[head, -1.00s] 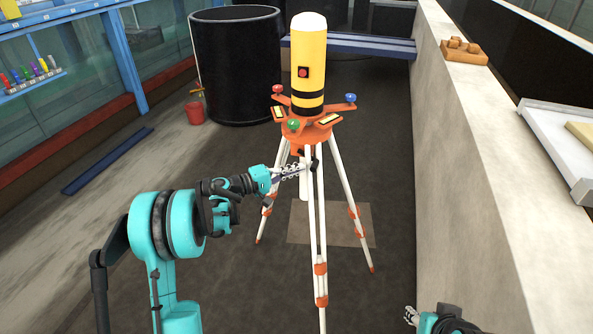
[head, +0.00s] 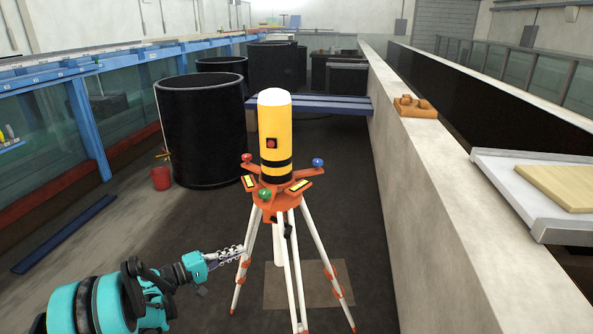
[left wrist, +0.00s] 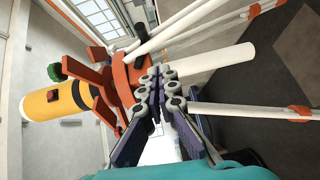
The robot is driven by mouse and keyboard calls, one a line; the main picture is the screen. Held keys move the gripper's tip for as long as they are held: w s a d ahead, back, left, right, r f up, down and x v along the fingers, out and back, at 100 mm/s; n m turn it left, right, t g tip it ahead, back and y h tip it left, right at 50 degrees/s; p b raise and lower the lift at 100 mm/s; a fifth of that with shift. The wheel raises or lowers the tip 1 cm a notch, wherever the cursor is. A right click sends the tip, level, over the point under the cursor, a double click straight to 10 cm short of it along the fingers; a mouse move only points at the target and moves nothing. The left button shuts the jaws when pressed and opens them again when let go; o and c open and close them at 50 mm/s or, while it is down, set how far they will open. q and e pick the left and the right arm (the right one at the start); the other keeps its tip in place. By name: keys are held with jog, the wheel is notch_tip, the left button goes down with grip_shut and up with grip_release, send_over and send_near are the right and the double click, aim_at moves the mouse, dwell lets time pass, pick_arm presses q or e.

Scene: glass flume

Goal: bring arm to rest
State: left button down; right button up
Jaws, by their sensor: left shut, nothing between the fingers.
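My left gripper (head: 240,250) is shut and empty. Its arm comes in from the lower left, and its tips are just left of the tripod's legs in the head view, below the orange tripod head (head: 275,207). A yellow cylinder with black bands (head: 275,135) stands upright on that head. In the left wrist view the shut fingers (left wrist: 165,75) point toward the white legs and the orange head (left wrist: 128,80), with the yellow cylinder (left wrist: 55,102) to the left. I cannot tell whether the tips touch a leg. My right gripper is out of view.
A large black tank (head: 200,135) and a red bucket (head: 160,178) stand behind to the left. A blue beam (head: 65,233) lies on the floor. A concrete wall (head: 430,200) bounds the right side. Open floor lies between the tripod and that wall.

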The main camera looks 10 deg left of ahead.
pick_arm(q)
jog(key=s+d+r+m+g+y, duration=0.35)
jog(key=s+d+y, duration=0.25)
jog(key=s+d, duration=0.55)
jog(key=s+a+f+m+y, duration=0.1)
jog(key=s+m+y, duration=0.1)
jog(key=s, duration=0.7)
jog(key=s+a+f+m+g+y, duration=0.1)
jog(key=s+y, duration=0.3)
jog(key=s, duration=0.5)
jog(key=shift+s+f+m+y, duration=0.4)
jog(key=shift+f+m, duration=0.25)
jog(key=shift+m, duration=0.2)
